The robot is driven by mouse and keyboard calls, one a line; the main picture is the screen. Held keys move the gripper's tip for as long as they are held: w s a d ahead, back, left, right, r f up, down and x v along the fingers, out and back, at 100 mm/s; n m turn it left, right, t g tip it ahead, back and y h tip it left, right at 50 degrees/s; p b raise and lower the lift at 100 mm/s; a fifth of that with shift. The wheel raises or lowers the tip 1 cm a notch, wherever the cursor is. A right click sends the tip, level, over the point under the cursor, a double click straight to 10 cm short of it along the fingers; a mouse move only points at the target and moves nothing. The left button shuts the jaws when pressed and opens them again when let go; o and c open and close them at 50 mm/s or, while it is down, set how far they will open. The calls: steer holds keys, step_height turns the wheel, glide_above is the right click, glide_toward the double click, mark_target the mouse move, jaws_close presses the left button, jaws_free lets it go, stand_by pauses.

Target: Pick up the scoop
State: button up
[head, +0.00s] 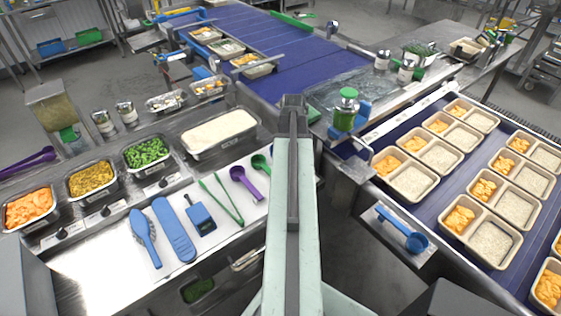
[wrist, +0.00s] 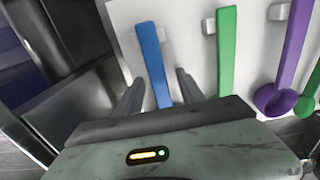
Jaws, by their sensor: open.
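In the wrist view my gripper (wrist: 158,90) is open, with a finger on each side of a blue handle (wrist: 150,55). There is a visible gap on the right side. The handle's lower end, and any bowl there, is hidden behind my gripper. A purple scoop (wrist: 290,80) and a green utensil (wrist: 226,50) lie to the right of it. In the head view my arm hides my gripper. A purple scoop (head: 245,180) and a green scoop (head: 261,162) lie on the white mat left of my arm.
A rice pan (head: 188,150) stands behind. Filled trays line the right conveyor (head: 424,206).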

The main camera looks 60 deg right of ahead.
jaws_close()
step_height(320, 180, up, 16)
steer(key=p, duration=1.6)
